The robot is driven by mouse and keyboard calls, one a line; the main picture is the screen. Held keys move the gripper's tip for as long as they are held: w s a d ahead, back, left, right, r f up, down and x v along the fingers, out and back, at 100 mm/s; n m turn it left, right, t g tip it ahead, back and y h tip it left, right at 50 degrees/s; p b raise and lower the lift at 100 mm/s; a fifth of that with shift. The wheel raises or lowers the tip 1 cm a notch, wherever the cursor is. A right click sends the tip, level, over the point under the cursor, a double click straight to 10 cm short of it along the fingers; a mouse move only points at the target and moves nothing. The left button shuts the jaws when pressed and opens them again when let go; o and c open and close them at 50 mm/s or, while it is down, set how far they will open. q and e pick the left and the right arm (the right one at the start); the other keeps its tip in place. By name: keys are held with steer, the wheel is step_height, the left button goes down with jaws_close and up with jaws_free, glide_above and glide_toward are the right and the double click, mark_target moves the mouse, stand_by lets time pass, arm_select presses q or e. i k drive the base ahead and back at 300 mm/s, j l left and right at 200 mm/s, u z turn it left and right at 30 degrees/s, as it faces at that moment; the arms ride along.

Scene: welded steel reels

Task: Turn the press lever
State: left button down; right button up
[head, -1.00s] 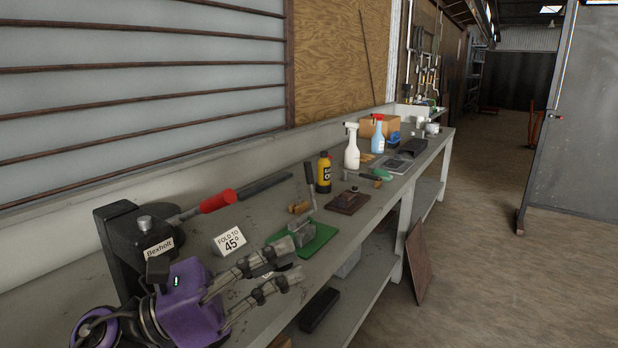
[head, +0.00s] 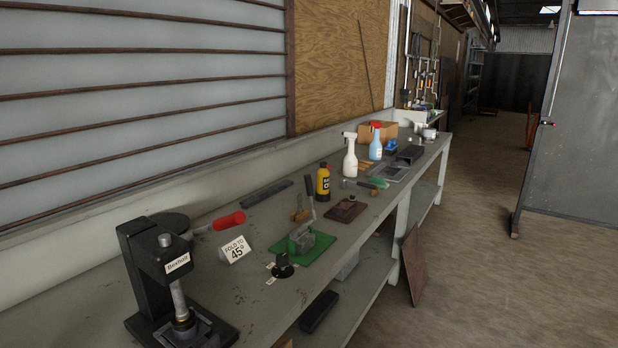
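The press (head: 140,262) is a black machine labelled "Bexholt" at the front left of the bench. It has a silver knob on top and a shiny vertical ram (head: 179,300) above its base. The press lever is a metal rod with a red handle (head: 229,221). It sticks out to the right from behind the press head, close to level and tilted slightly up. Its pivot is hidden by the press head. A white sign (head: 236,249) reading "FOLD TO 45°" stands just below the handle. Neither gripper is in view.
On the bench (head: 215,287) are a black knob (head: 283,267) with small labels, a grey metal piece on a green mat (head: 320,248), a yellow bottle (head: 323,182) and spray bottles (head: 350,157). Bare bench lies right of the press base.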

mark_target(238, 218)
steer(key=i+u, duration=0.1)
steer(key=u, duration=0.8)
steer(key=i+l+u, duration=0.15)
steer(key=u, duration=0.15)
steer(key=i+l+u, duration=0.25)
steer(key=l, duration=0.15)
steer(key=l+u, duration=0.3)
steer(key=i+l, duration=0.1)
steer(key=l, duration=0.25)
steer(key=i+l+u, duration=0.1)
steer(key=l, duration=0.6)
steer(key=i+u, duration=0.05)
